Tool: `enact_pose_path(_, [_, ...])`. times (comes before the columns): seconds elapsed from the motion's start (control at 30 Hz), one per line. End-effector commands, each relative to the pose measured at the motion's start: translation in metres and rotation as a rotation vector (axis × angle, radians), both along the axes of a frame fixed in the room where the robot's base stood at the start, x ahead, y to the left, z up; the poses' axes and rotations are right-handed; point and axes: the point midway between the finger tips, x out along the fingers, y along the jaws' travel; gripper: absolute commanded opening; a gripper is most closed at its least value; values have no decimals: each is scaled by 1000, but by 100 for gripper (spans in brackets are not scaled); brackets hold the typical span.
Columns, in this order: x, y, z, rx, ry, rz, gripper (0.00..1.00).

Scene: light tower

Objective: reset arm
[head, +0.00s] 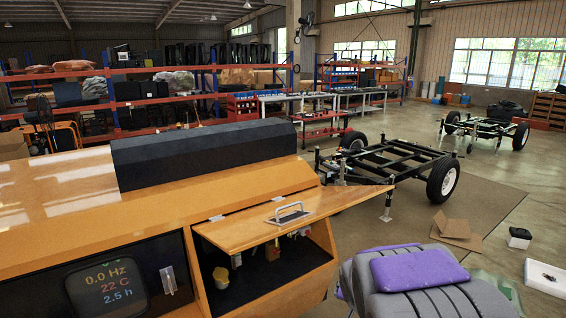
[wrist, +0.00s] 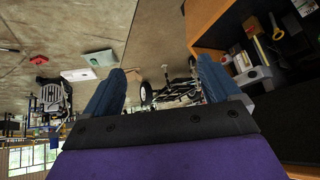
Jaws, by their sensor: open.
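My gripper (wrist: 160,72) shows in the wrist view with its two blue fingers spread apart and nothing between them. My arm, purple and grey, fills the lower right of the head view, beside the orange machine (head: 60,235); the fingers cannot be made out there. The machine's hatch panel (head: 250,232) with a metal handle (head: 289,214) stands raised over an open compartment (head: 262,285). The compartment's inside (wrist: 285,60) also shows at the right of the wrist view, with yellow and grey fittings, apart from the fingers.
A display (head: 108,288) on the machine reads 0.0 Hz, 22 C, 2.5 h. A wheeled trailer frame (head: 385,165) stands behind. Cardboard (head: 456,231) and a white box (head: 545,277) lie on the floor at right. Shelves line the back.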

Motion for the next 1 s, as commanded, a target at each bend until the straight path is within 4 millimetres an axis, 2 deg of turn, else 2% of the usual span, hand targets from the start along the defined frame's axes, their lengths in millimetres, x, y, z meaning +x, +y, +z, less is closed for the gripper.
enact_pose_path(0.03, [-24,-1,7,-9,44,5,90])
enact_pose_path(0.27, [-141,3,18,-23,300,80,90])
enact_pose_path(0.5, [-269,24,23,19,564,233,90])
enact_pose_path(0.6, [-315,34,25,41,651,307,90])
enact_pose_path(0.7, [-351,42,26,64,718,367,90])
enact_pose_path(0.8, [-373,46,27,76,764,408,90])
enact_pose_path(1.0, [-384,48,28,84,782,430,90])
